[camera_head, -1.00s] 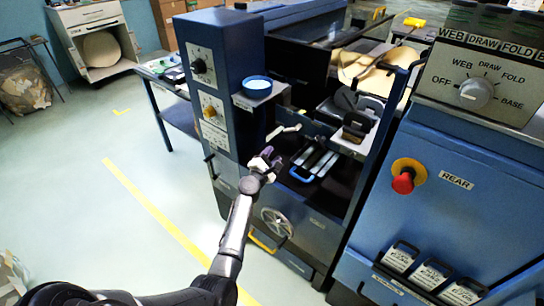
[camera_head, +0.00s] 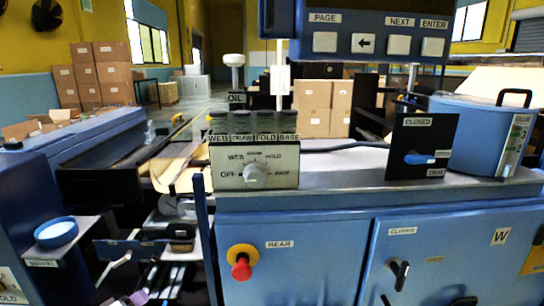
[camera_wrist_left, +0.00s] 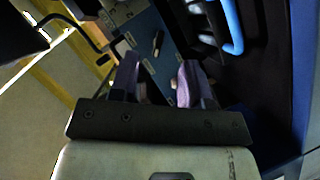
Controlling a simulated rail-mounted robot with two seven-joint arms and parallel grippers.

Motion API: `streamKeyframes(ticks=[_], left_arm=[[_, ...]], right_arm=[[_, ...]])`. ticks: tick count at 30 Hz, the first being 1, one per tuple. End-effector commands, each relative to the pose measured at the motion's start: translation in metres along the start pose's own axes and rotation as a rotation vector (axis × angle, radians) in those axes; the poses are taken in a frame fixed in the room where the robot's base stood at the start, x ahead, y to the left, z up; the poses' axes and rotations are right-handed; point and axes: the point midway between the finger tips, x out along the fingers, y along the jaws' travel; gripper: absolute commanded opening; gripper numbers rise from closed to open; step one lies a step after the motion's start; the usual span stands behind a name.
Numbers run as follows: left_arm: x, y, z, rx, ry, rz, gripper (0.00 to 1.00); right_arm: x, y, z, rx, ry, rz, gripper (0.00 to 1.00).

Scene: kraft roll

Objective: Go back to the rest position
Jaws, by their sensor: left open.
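My left gripper (camera_wrist_left: 158,84) is open in the left wrist view, its two purple-grey fingers apart with nothing visible between them. Only its tips (camera_head: 138,298) show at the lower left edge of the head view, by the dark opening of the blue machine. The left arm behind it is out of frame. A blue curved handle (camera_wrist_left: 232,28) lies beyond the right finger in the wrist view, apart from it. My right gripper is in neither view.
The blue machine fills the front, with a mode-knob box (camera_head: 254,165), a red stop button (camera_head: 241,268), a blue glue pot (camera_head: 475,140) and a page-button panel (camera_head: 375,32). A blue dish (camera_head: 56,232) sits at left. Cardboard boxes (camera_head: 100,70) stand far back.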

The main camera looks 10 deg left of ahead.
Motion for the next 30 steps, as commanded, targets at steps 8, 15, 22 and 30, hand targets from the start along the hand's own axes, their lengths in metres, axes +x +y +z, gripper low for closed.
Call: streamKeyframes(ticks=[8, 15, 22, 30], left_arm=[[-0.095, 0.067, 0.09, 0.728, -0.27, -0.354, 0.43], [-0.194, 0.089, 0.198, 0.951, -0.434, -0.397, 0.43], [-0.257, 0.068, 0.276, 0.959, -0.682, -0.379, 0.43], [-0.323, 0.036, 0.314, 0.916, -0.88, -0.445, 0.43]], right_arm=[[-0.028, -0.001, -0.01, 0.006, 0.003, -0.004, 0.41], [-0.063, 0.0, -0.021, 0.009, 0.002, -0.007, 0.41], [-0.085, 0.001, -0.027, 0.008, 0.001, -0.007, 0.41], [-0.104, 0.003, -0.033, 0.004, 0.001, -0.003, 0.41]])
